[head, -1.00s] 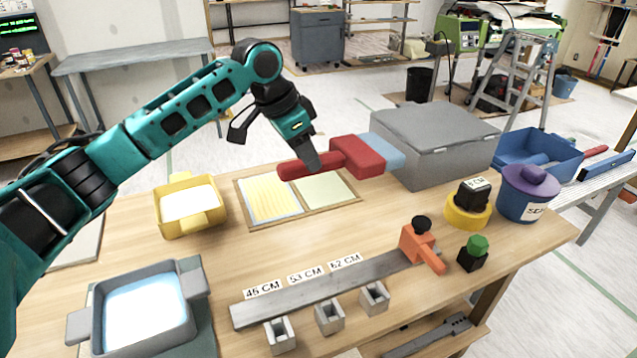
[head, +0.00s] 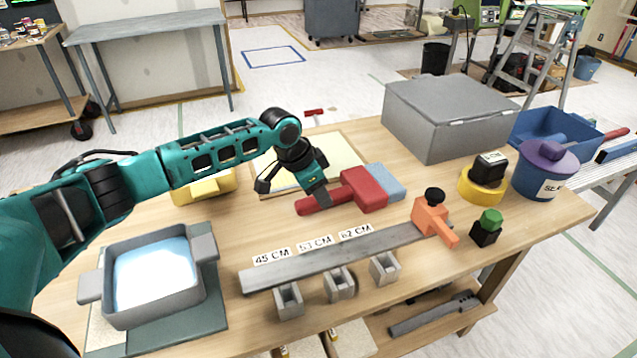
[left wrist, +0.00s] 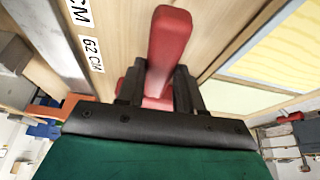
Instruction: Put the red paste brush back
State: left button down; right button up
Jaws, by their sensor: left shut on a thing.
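The red paste brush (head: 362,190) has a red handle, a red block and pale blue bristles pointing right. My left gripper (head: 322,199) is shut on its handle. The brush is low over the middle of the wooden table; I cannot tell whether it touches the wood. In the left wrist view the red handle (left wrist: 169,45) passes between the fingers of the gripper (left wrist: 158,92), and the brush's far end is mostly hidden. My right gripper is not in view.
A grey tray of pale paste (head: 203,287) stands front left. A yellow tray (head: 222,190) is partly behind my arm. A framed board (head: 262,194) lies behind the brush. A grey box (head: 440,125) is at the back. A grey rail (head: 300,275) with an orange clamp (head: 427,216) runs in front.

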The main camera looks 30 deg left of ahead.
pick_arm(q)
jog(key=shift+s+f, duration=0.15)
jog(key=shift+f, duration=0.1)
jog(key=c, duration=1)
grip_release()
jog(key=shift+a+f, duration=0.1)
jog(key=shift+o, duration=1.3)
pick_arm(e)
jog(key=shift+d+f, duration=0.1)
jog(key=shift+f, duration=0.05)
pick_arm(q)
jog(key=shift+f+b, duration=0.15)
jog(key=shift+b, duration=0.5)
jog(key=shift+r, duration=0.3)
jog(key=v, duration=0.3)
jog(key=p+v, duration=0.1)
jog(key=v, duration=0.2)
jog(key=shift+a+r+p, duration=0.3)
jog(key=shift+a+r, duration=0.05)
jog(key=v, duration=0.5)
jog(key=shift+s+a+r+p, duration=0.1)
jog(key=shift+r+p, duration=0.25)
jog(key=shift+p, duration=0.05)
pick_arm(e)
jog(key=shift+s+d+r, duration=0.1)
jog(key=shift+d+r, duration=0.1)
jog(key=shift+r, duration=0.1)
